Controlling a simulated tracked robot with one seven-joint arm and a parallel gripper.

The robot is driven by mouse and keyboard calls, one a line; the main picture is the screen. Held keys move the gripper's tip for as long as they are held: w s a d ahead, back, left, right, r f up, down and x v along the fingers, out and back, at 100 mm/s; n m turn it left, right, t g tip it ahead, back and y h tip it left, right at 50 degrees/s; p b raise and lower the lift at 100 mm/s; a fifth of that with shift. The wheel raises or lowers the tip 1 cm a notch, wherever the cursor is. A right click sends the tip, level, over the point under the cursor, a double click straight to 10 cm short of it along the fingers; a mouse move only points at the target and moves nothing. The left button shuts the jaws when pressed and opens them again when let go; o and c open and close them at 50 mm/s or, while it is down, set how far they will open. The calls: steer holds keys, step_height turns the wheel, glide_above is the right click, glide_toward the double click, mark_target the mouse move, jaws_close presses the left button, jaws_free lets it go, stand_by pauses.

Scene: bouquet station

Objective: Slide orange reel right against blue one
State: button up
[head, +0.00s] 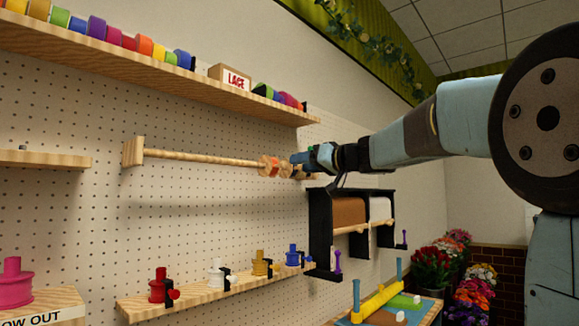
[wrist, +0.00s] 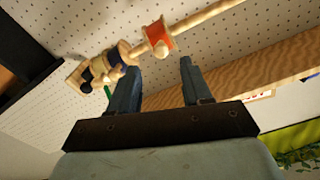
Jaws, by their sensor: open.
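The orange reel (head: 270,166), with pale wooden flanges, is on a horizontal wooden rod (head: 205,157). It also shows in the wrist view (wrist: 158,37). A dark blue reel (wrist: 113,57) with wooden flanges is on the same rod toward its end; in the head view my gripper mostly hides that part. A short piece of bare rod separates the two reels in the wrist view. My gripper (head: 300,158) is at the rod, just right of the orange reel in the head view. Its fingers (wrist: 156,66) are apart and empty, with the orange reel beyond the fingertips.
A shelf (head: 160,75) with several colored ribbon rolls and a lace box (head: 230,76) runs above the rod. A lower shelf (head: 210,290) holds several small spools. A black rack (head: 320,232) with brown and white rolls is below my gripper. The rod's left part is bare.

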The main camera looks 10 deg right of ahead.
mark_target(286, 165)
steer(key=x, duration=0.5)
steer(key=shift+w+a, duration=0.25)
steer(key=shift+c, duration=0.5)
jaws_close()
